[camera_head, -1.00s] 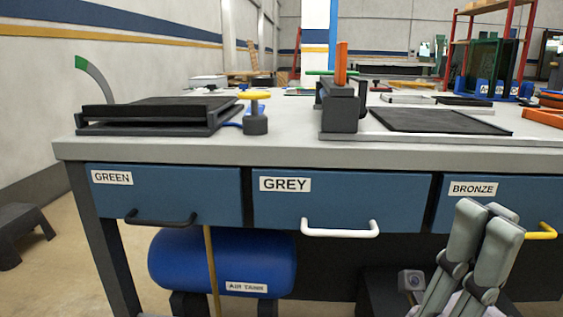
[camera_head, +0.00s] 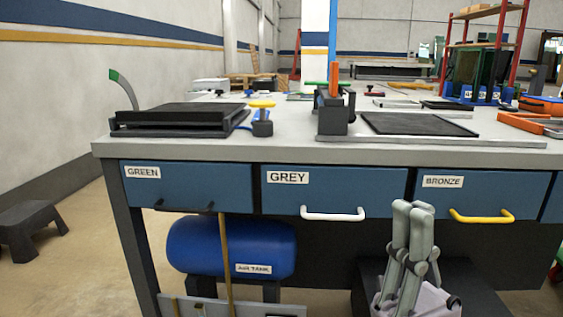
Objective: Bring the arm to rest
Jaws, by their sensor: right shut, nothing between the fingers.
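My right gripper (camera_head: 412,208) shows at the lower right of the head view, its grey fingers pointing up and shut, with nothing between them. It stands in front of the workbench (camera_head: 240,150), below and left of the BRONZE drawer (camera_head: 462,195), and overlaps the dark space under the bench. It appears apart from the drawer handles. My left gripper is out of view.
The GREEN (camera_head: 190,188) and GREY (camera_head: 335,190) drawers look shut. A yellow handle (camera_head: 482,216) and a white handle (camera_head: 333,214) stick out. A blue air tank (camera_head: 215,246) sits underneath. A dark step stool (camera_head: 30,228) stands left on open floor.

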